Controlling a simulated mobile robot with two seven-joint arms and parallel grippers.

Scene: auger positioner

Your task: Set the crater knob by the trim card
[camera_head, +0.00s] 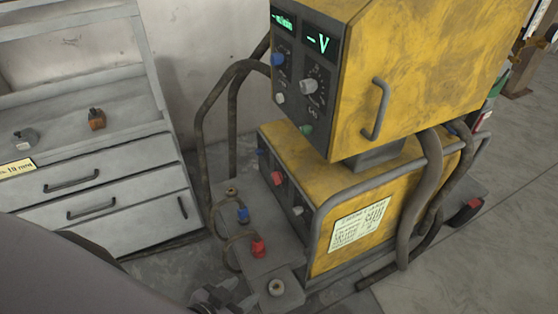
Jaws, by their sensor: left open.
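A yellow welding unit (436,62) stands on a second yellow unit (288,143). Its control face has a blue knob (278,59), a larger grey knob (308,87) in a dial, a white knob (280,98) and a green knob (306,129). I cannot read which is the crater knob. A pale printed card (360,224), perhaps the trim card, is on the lower unit's side; its text is too small to read. My left gripper (225,298) is open at the bottom edge, partly cut off, below and away from the knobs. My right gripper is not in view.
The lower unit's face has red (277,178) and white (298,211) knobs. Blue (243,215) and red (258,246) connectors sit on a low grey block. Bent tube rails flank the units. A grey drawer cabinet (120,217) stands at left, with small objects on top.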

